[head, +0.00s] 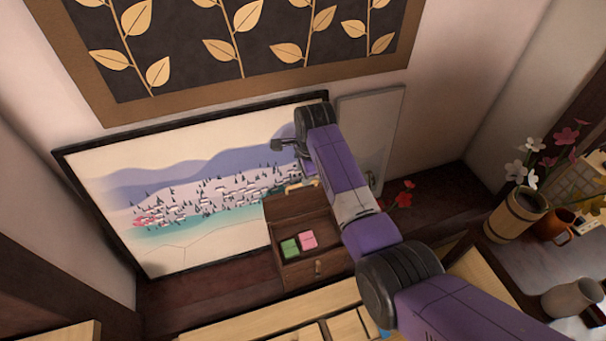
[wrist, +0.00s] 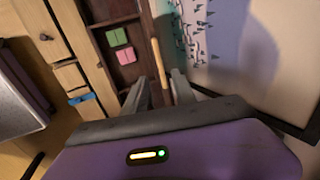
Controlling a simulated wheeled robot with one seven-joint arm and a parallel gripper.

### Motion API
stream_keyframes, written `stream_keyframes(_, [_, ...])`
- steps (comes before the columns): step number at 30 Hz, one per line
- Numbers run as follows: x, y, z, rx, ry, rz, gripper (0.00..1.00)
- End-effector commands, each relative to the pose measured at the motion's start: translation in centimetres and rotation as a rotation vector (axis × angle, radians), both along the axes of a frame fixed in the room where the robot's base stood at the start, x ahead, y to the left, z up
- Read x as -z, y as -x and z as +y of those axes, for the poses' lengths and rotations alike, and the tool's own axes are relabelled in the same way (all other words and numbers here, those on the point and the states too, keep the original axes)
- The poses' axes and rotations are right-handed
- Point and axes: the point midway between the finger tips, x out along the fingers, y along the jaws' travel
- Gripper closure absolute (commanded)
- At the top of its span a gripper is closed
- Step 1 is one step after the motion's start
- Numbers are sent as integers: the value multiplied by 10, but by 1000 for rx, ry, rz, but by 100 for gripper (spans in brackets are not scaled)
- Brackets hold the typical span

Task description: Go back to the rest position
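My gripper (head: 283,145) is raised in front of the landscape picture, above the small wooden drawer box (head: 290,207). In the wrist view its two grey fingers (wrist: 160,92) stand apart, and the gripper looks open. A light wooden strip (wrist: 156,62) shows between and beyond the fingers. I cannot tell how far below them it lies. My purple arm reaches up from the lower right and hides part of the shelf.
The framed landscape (head: 180,240) leans on the wall behind. A flower vase (head: 513,215), an orange mug (head: 553,226) and a grey jug (head: 571,298) stand at right.

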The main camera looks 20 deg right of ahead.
Motion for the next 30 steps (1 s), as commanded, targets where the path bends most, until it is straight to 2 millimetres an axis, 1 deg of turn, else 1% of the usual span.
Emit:
stream_keyframes(1, [-4, 1, 0, 0, 0, -1, 68])
stream_keyframes(4, [-7, 2, 0, 0, 0, 0, 68])
stream_keyframes(17, [-6, 2, 0, 0, 0, 0, 68])
stream_keyframes(21, [-7, 0, 0, -32, 10, -7, 68])
stream_keyframes(23, [-9, -6, 0, -76, 23, -34, 68])
stream_keyframes(25, [-17, -21, 0, -142, 48, -98, 68])
stream_keyframes(27, [-35, -40, 0, -209, 80, -188, 68])
stream_keyframes(30, [-61, -62, 0, -301, 140, -324, 68])
